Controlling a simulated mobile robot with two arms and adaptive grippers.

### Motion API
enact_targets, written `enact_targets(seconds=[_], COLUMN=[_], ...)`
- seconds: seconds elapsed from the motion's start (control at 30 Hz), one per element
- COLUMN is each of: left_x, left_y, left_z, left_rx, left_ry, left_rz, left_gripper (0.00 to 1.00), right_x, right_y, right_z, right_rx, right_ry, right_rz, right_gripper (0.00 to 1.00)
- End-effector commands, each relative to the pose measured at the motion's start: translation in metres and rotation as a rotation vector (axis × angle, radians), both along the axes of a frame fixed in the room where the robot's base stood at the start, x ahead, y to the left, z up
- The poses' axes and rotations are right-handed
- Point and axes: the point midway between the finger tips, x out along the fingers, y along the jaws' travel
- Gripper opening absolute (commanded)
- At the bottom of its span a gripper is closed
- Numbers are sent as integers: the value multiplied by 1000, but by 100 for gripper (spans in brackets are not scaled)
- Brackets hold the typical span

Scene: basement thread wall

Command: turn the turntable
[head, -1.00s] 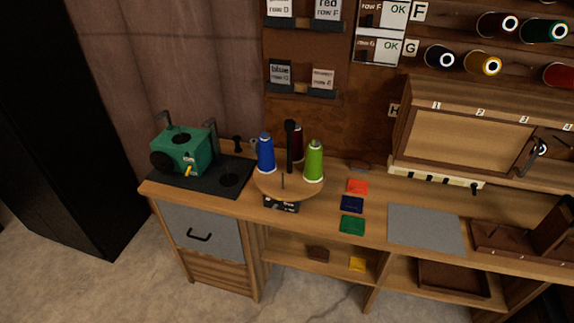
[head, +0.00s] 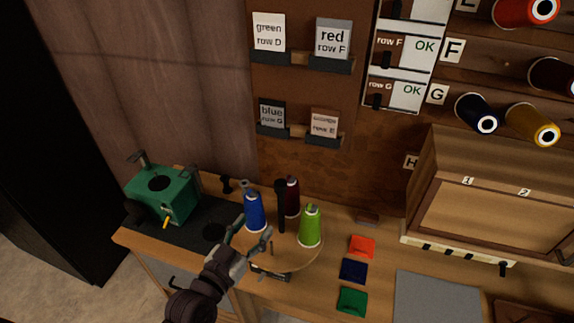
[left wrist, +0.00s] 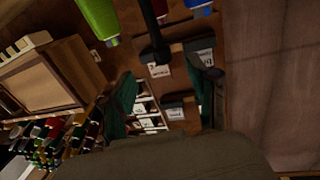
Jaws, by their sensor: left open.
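The turntable (head: 302,256) is a round wooden disc on the bench. It carries a blue spool (head: 254,212), a dark red spool (head: 291,197) and a green spool (head: 311,227) around a black upright post (head: 281,205). My left gripper (head: 254,227) is open over the disc's front left part, in front of the blue spool. The arm hides part of the disc; I cannot tell whether the fingers touch it. In the left wrist view, the open fingers (left wrist: 166,85) show with the green spool (left wrist: 101,18) and post (left wrist: 152,28) at the top. My right gripper is not in view.
A green machine (head: 163,192) stands on a dark mat left of the turntable. Orange, navy and green squares (head: 352,300) and a grey mat (head: 437,298) lie to the right. Card holders (head: 300,62) and a wooden cabinet (head: 500,210) are behind.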

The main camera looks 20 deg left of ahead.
Motion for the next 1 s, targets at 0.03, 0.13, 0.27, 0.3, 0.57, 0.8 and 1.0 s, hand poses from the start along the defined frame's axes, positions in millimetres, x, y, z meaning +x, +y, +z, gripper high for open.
enact_targets(seconds=[0.03, 0.13, 0.27, 0.3, 0.57, 0.8, 1.0], left_x=[-1, 4, 21, 29, 85, 122, 134], left_y=[0, -2, -5, -7, -18, -24, -27], left_z=[11, 18, 19, 20, 20, 16, 15], left_rx=[-1, -3, -5, -5, -5, -4, -3], left_ry=[-18, -32, -33, -33, -32, -30, -29], left_rz=[-2, -3, -3, -3, -3, -3, -3], left_gripper=[60, 60, 60, 60, 60, 60, 60], right_x=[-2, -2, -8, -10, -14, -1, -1], right_y=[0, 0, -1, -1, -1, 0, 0], right_z=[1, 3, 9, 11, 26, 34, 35], right_rx=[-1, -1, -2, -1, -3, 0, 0], right_ry=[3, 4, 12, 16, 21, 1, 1], right_rz=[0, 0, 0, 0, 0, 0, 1], right_gripper=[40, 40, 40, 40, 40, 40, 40])
